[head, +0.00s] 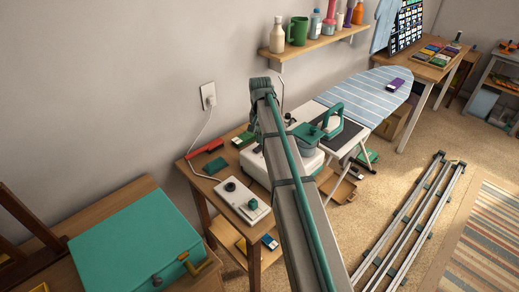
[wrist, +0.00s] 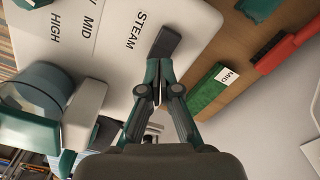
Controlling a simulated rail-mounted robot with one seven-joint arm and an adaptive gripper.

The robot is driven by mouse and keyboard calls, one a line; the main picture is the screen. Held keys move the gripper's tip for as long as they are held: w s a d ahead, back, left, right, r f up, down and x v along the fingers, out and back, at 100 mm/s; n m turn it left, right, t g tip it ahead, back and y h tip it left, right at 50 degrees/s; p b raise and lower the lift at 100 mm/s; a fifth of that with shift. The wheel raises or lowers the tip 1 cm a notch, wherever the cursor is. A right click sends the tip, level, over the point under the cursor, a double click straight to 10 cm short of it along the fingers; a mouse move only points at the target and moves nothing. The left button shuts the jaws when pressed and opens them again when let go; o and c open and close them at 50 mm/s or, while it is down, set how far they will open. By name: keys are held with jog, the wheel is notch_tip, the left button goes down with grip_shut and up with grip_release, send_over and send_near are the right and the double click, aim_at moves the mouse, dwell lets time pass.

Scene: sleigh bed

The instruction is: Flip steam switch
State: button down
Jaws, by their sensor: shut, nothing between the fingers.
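In the wrist view a white panel (wrist: 85,60) carries the printed words STEAM, MID and HIGH. A dark grey block (wrist: 167,42), which looks like the steam switch, is beside the word STEAM. My gripper (wrist: 159,64) is shut and empty, with its fingertips at the near end of this block. I cannot tell whether they touch it. In the head view the white steam unit (head: 253,163) stands on a wooden table, partly hidden by my arm. My gripper and the switch cannot be made out in that view.
A white box with knobs (head: 240,199) stands at the table's front. A teal iron (head: 333,119) and an ironing board (head: 370,92) are to the right.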

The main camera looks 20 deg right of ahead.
aim_at(260, 147)
jog(key=shift+f+b, duration=0.45)
jog(key=shift+f, duration=0.9)
dwell(0.6)
jog(key=shift+r, duration=0.1)
jog(key=shift+r+p, duration=2.2)
jog(key=shift+r, duration=1.25)
